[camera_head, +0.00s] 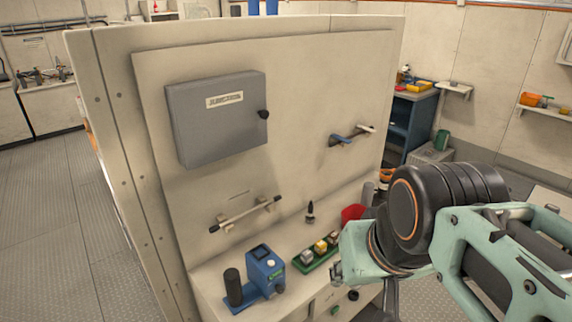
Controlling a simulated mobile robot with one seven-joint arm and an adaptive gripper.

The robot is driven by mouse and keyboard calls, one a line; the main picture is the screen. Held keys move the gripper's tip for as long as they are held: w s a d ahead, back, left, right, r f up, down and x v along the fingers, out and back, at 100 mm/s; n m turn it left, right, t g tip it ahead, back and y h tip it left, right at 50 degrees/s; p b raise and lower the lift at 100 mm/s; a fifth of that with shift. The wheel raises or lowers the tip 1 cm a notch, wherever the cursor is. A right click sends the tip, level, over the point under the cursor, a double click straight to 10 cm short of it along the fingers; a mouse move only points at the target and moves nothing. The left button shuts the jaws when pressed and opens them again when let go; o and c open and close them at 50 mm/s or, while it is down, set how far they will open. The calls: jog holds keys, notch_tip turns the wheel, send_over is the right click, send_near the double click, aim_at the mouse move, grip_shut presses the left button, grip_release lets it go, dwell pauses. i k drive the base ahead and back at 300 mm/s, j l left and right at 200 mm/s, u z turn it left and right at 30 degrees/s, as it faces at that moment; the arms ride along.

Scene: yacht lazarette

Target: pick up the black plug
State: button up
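I cannot say for certain which thing is the black plug. A small dark upright piece with a narrow tip (310,212) stands at the back of the pale bench, near the panel. A black cylinder (233,287) stands upright on the blue base of a device at the front left of the bench. A round black piece (353,294) shows on the bench's front face. My arm comes in from the right and covers the bench's right end. I cannot make out my gripper's fingers, their opening or anything held.
A blue device (265,270) stands on the bench (215,272). Beside it is a green strip (316,258) with several small blocks. A red container (352,215) is partly behind my arm.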

aim_at(309, 218)
jog(key=i+l+u, duration=0.25)
jog(key=i+l, duration=0.3)
jog(key=l, duration=0.15)
jog(key=i+l+u, duration=0.25)
jog(key=l+u, duration=0.25)
jog(key=i+l+z, duration=0.1)
jog(key=z, duration=0.25)
